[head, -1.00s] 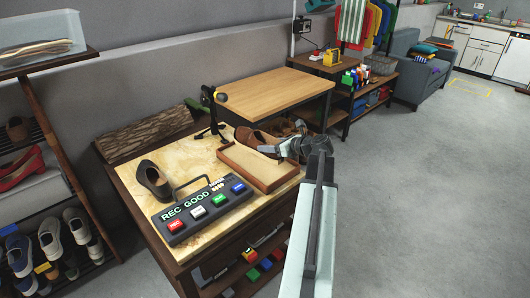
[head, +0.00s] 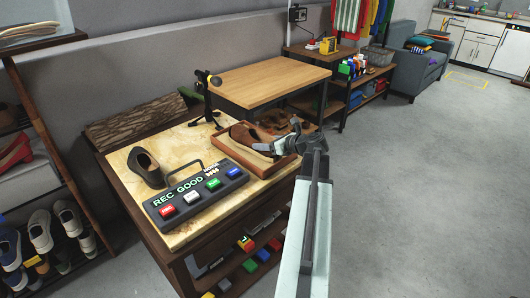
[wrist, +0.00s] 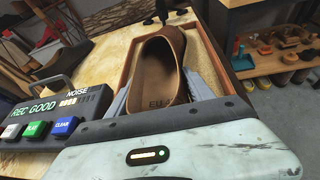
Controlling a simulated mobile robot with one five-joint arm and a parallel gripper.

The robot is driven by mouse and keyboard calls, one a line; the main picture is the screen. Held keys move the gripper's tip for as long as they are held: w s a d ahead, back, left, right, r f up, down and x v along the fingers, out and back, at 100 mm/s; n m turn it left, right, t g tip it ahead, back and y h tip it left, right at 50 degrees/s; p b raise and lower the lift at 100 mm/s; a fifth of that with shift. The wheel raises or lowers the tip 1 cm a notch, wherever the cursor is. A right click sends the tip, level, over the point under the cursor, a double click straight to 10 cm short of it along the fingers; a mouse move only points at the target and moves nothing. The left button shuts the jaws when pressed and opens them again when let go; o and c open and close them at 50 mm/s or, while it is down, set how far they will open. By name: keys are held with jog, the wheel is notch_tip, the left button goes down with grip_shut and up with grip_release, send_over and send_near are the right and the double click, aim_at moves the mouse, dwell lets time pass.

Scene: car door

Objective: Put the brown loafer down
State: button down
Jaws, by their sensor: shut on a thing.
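The brown loafer (head: 243,136) is over or in the shallow wooden tray (head: 228,147) on the workbench; I cannot tell whether its sole touches the tray floor. My gripper (head: 266,148) is shut on the loafer at its heel end. In the wrist view the loafer (wrist: 158,72) points away from me, its opening facing up and the lettered insole showing. The gripper's fingers (wrist: 162,98) lie along both sides of the heel. The tray (wrist: 203,55) shows behind and to the right of the loafer.
A dark brown shoe (head: 147,168) and a button box (head: 195,193) stand left of the tray. Another brown item (head: 274,121) is behind it. A small black stand (head: 207,98) and a raised wooden table (head: 268,80) are at the back. Open floor lies right.

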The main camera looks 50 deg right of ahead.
jog(key=shift+f, duration=0.85)
jog(key=shift+r, duration=0.25)
jog(key=shift+f, duration=0.2)
jog(key=shift+c, duration=2)
grip_release()
jog(key=shift+r, duration=0.2)
jog(key=shift+s+r, duration=0.2)
jog(key=shift+s, duration=0.1)
jog(key=p+v, duration=0.4)
jog(key=v, duration=0.7)
jog(key=shift+s+p, duration=0.2)
jog(key=shift+p, duration=0.1)
